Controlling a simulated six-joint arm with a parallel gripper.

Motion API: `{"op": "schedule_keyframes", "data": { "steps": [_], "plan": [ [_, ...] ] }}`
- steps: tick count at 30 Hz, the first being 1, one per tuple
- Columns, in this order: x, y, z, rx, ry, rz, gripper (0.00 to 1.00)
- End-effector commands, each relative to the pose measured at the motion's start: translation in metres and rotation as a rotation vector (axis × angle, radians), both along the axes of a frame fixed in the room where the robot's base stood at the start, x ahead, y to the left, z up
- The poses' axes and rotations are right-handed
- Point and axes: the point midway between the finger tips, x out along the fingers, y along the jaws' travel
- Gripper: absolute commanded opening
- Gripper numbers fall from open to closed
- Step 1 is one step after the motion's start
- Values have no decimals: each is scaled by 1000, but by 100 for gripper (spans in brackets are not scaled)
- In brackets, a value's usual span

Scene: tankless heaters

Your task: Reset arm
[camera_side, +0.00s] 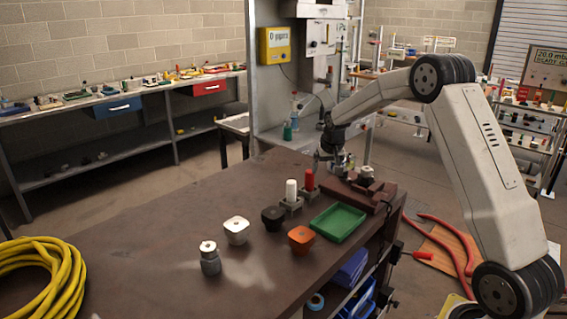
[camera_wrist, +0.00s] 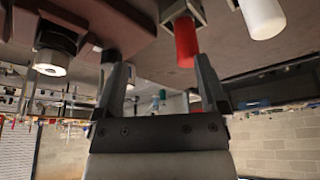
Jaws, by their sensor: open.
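In the side view my gripper (camera_side: 331,160) is at the far right part of the brown workbench (camera_side: 160,230), low beside the brown fixture (camera_side: 385,194) and behind the red cylinder (camera_side: 309,180). In the wrist view, which appears upside down, my gripper (camera_wrist: 159,58) has its two fingers spread wide with nothing held between them. The red cylinder (camera_wrist: 185,42) appears near the right finger; whether they touch cannot be told. A white cylinder (camera_wrist: 263,17) is farther right. A round metal part (camera_wrist: 52,58) on the fixture lies left of the fingers.
The white cylinder (camera_side: 291,190) stands in a grey holder. A grey panel (camera_side: 275,95) rises behind. Yellow hose (camera_side: 75,285) lies coiled at left.

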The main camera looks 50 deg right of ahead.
Motion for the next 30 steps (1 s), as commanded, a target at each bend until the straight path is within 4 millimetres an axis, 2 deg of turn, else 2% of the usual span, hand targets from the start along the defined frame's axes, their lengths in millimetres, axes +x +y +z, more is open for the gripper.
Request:
{"op": "schedule_keyframes", "data": {
  "steps": [1,3,8,15,24,30],
  "plan": [
    [-4,18,1,3,5,33,92],
    [-11,41,1,8,11,72,92],
    [-32,90,0,16,27,165,92],
    [-75,156,-5,27,50,301,92],
    [-147,224,-17,35,81,469,92],
    [-196,255,-27,39,101,566,92]
  ]
}}
